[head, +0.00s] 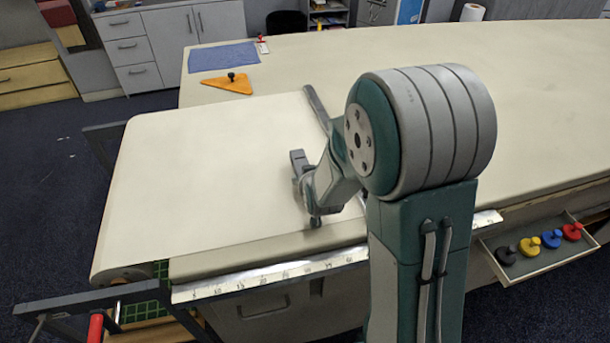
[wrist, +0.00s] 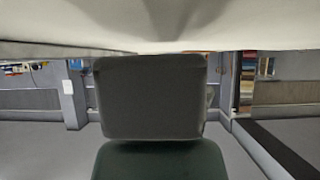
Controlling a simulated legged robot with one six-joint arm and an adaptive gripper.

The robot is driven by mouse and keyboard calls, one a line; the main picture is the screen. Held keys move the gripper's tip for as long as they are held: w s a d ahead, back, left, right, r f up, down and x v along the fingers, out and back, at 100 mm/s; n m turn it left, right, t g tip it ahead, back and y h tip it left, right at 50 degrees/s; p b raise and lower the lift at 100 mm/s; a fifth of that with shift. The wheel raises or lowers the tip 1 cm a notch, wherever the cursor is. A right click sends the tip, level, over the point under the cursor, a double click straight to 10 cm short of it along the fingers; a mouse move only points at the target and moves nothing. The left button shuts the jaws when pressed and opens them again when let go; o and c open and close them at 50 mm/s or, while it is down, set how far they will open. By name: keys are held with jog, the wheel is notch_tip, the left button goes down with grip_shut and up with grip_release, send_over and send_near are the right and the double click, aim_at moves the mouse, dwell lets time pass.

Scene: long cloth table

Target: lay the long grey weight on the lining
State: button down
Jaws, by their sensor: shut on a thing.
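A long grey bar (head: 316,104), which looks like the long grey weight, shows beyond my arm, slanting along the right edge of a cream cloth (head: 200,165). My arm hides its nearer part. The cloth lies flat over the left part of the table; I cannot tell whether it or the blue cloth (head: 223,57) at the back is the lining. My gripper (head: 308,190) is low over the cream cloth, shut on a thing. The grip itself is hidden, and I cannot tell how high it is. In the wrist view a pale surface fills the top.
An orange triangle (head: 228,84) with a black knob lies near the blue cloth. A white ruler strip (head: 270,278) runs along the front edge. An open drawer (head: 540,262) at right holds several coloured knobbed weights. The table (head: 545,75) is clear at the back right.

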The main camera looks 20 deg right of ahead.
jog(key=shift+f, duration=0.2)
jog(key=shift+c, duration=0.4)
grip_release()
jog(key=shift+s+f, duration=0.1)
jog(key=shift+f, duration=0.1)
